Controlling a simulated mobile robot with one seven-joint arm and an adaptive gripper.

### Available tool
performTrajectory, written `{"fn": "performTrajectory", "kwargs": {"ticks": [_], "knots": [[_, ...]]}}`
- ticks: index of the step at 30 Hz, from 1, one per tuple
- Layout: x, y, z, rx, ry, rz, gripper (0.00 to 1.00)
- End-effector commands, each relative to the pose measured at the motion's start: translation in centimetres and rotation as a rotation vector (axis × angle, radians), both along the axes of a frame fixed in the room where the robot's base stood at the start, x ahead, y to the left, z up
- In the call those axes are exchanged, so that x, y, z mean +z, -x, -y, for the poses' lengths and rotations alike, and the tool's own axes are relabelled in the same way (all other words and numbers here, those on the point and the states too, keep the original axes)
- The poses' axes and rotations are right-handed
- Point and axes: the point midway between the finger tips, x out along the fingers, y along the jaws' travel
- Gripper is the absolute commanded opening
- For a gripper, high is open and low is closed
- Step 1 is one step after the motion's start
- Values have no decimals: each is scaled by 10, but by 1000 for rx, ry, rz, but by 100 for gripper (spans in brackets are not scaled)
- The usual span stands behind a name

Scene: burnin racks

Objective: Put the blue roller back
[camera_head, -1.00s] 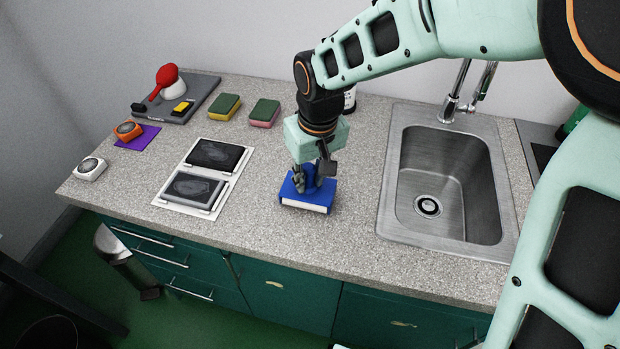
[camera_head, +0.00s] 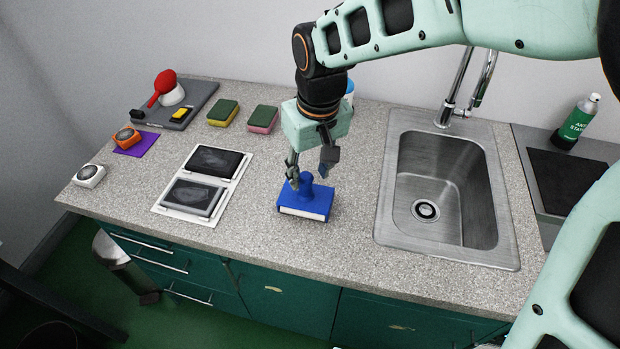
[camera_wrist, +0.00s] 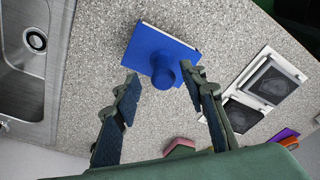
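The blue roller (camera_head: 306,197) stands on the grey speckled counter, left of the sink. It looks like a blue block with a round knob on top and a white strip along its front edge. It also shows in the wrist view (camera_wrist: 155,52), near the top middle. My gripper (camera_head: 311,168) is just above it with the fingers spread to either side of the knob. In the wrist view my gripper (camera_wrist: 162,80) is open, with nothing held between the fingers.
A white-bordered plate with two dark pads (camera_head: 202,182) lies to the left. The sink (camera_head: 445,190) is right.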

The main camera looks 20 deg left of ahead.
Motion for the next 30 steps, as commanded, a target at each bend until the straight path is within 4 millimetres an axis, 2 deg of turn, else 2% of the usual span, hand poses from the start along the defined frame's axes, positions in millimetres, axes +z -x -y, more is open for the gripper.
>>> {"fn": "performTrajectory", "kwargs": {"ticks": [1, 3, 10, 15, 25, 30], "knots": [[14, 0, 1, -1, -3, 5, 39], [29, 1, 3, -1, -3, 5, 39], [62, 5, 6, 0, -2, 3, 39], [70, 7, 8, 1, -1, 0, 39], [71, 7, 8, -9, -6, -3, 39], [82, 3, 9, -153, -83, -46, 39]]}}
